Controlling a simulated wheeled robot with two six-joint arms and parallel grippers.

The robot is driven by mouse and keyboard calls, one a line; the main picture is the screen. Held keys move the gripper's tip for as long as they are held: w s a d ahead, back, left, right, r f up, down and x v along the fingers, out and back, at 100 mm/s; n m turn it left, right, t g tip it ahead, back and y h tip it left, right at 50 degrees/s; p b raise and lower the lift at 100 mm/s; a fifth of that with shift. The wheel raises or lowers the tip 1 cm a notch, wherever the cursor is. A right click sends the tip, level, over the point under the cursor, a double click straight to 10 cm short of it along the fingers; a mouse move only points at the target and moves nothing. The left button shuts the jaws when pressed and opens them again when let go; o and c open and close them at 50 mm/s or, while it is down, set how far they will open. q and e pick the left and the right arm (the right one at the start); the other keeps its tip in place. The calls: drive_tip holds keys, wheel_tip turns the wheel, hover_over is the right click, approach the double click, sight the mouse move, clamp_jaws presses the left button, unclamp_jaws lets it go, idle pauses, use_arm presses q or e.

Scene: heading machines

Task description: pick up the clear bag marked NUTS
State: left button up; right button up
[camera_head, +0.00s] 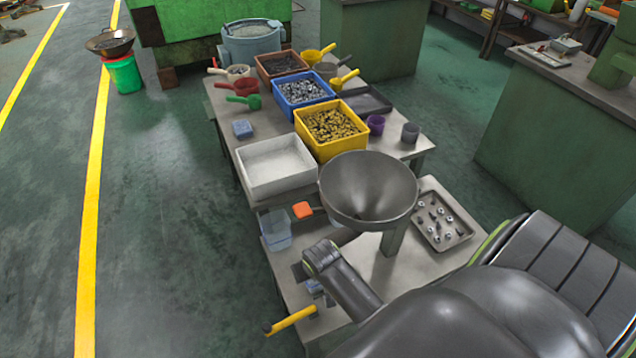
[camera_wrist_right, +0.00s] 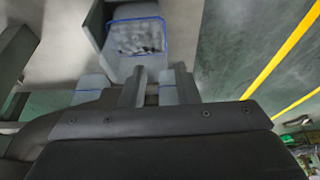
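My right gripper (camera_head: 314,284) hangs low over the near left part of the front table in the head view, partly hidden by its own arm. In the right wrist view its two fingers (camera_wrist_right: 157,76) stand apart. A clear bag (camera_wrist_right: 137,38) with a blue edge and grey contents lies just beyond the fingertips, apart from them as far as I can see. No marking on it is readable. Pale pieces with blue edges show beside and between the fingers; I cannot tell what they are. A clear bluish item (camera_head: 275,230) stands at the table's left edge. My left gripper is not in view.
A large grey bowl (camera_head: 368,188) stands on a post right of my gripper. A tray (camera_head: 441,219) of loose parts lies farther right. White (camera_head: 272,180), yellow (camera_head: 308,147) and blue (camera_head: 281,96) bins stand behind. A yellow handle (camera_head: 291,320) juts out near the front.

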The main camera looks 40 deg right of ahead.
drive_tip(key=shift+w+a+x, duration=0.1)
drive_tip(key=shift+w+x, duration=0.05)
drive_tip(key=shift+x, duration=0.85)
drive_tip(key=shift+w+a+x, duration=0.1)
drive_tip(key=shift+a+x, duration=0.05)
drive_tip(key=shift+x, duration=0.85)
drive_tip(key=shift+w+d+f, duration=0.1)
drive_tip(key=shift+w+f, duration=0.15)
drive_tip(key=shift+f, duration=0.35)
clamp_jaws()
